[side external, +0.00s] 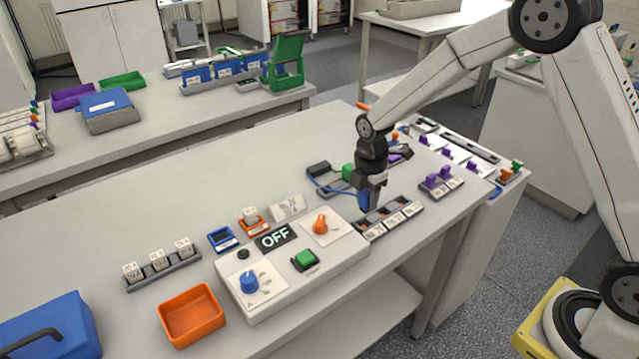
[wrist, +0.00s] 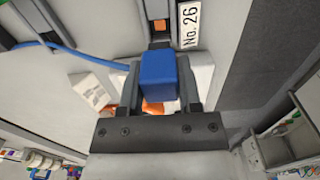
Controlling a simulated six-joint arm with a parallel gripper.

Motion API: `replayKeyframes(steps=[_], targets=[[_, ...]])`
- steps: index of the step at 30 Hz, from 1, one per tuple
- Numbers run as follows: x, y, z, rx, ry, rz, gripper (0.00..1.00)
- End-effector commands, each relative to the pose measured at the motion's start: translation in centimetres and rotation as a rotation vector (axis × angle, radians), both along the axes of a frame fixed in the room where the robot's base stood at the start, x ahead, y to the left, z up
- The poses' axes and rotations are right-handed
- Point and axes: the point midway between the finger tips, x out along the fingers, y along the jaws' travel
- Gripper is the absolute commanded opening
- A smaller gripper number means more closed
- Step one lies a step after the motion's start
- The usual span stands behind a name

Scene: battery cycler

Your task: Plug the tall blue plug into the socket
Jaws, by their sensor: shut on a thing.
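The tall blue plug (side external: 364,200) is between the fingers of my gripper (side external: 371,190), pointing down. In the wrist view the blue plug (wrist: 159,75) fills the gap between the two dark fingers of my gripper (wrist: 160,88). A blue cable (wrist: 80,55) runs off to the left. A dark socket strip (side external: 392,219) with white labels lies at or just below the plug's tip. In the wrist view a label reading No. 26 (wrist: 189,24) is beside an orange-marked slot (wrist: 160,27), ahead of the plug. I cannot tell whether the plug touches the strip.
A control box (side external: 290,262) reading OFF, with knobs and a green button, stands left of the strip. A small block with purple plugs (side external: 441,183) is to the right. A black holder with a green part (side external: 330,177) is behind. An orange tray (side external: 191,315) is at front left.

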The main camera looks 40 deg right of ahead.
Motion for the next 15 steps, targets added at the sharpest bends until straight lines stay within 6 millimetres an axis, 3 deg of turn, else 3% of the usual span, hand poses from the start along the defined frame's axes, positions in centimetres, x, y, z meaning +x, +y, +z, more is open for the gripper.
replayKeyframes(steps=[15], targets=[[0.0,0.0,-3.6,0.000,0.000,0.000,0.00]])
